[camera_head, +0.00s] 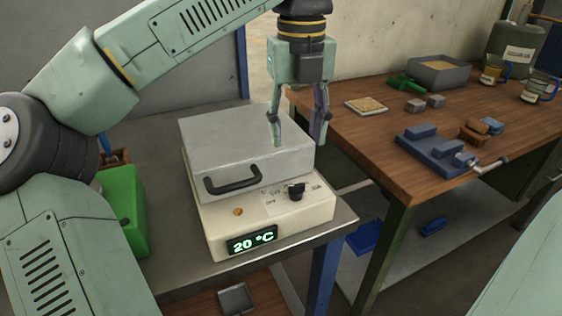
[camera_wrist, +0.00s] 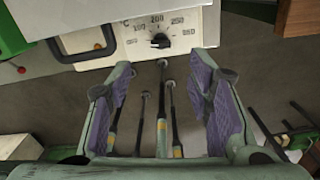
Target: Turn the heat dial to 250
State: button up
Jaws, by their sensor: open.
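The furnace (camera_head: 245,150) is a grey and cream box with a black handle (camera_head: 233,181) on its door. It stands on a metal bench, and its green display (camera_head: 252,241) reads 20 °C. The black heat dial (camera_head: 296,191) is on the cream front panel, right of the handle. In the wrist view the dial (camera_wrist: 160,41) sits below printed numbers, among them 200 and 250; I cannot tell its exact setting. My gripper (camera_head: 299,144) is open and empty, pointing down above the furnace's right side, apart from the dial. Its purple-padded fingers (camera_wrist: 165,95) show in the wrist view.
A small orange button (camera_head: 238,211) is on the panel, left of the dial. A green box (camera_head: 122,208) stands left of the furnace. A wooden workbench (camera_head: 385,150) at right holds a blue vise (camera_head: 440,150), grey blocks and cups. A gap separates the two benches.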

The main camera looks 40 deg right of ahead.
aim_at(296, 185)
jog(key=f+p, duration=0.1)
jog(key=f, duration=0.9)
jog(key=shift+s+f+p, duration=0.2)
jog(key=shift+f+p, duration=0.1)
jog(key=shift+p, duration=0.1)
jog(key=shift+c, duration=0.3)
grip_shut()
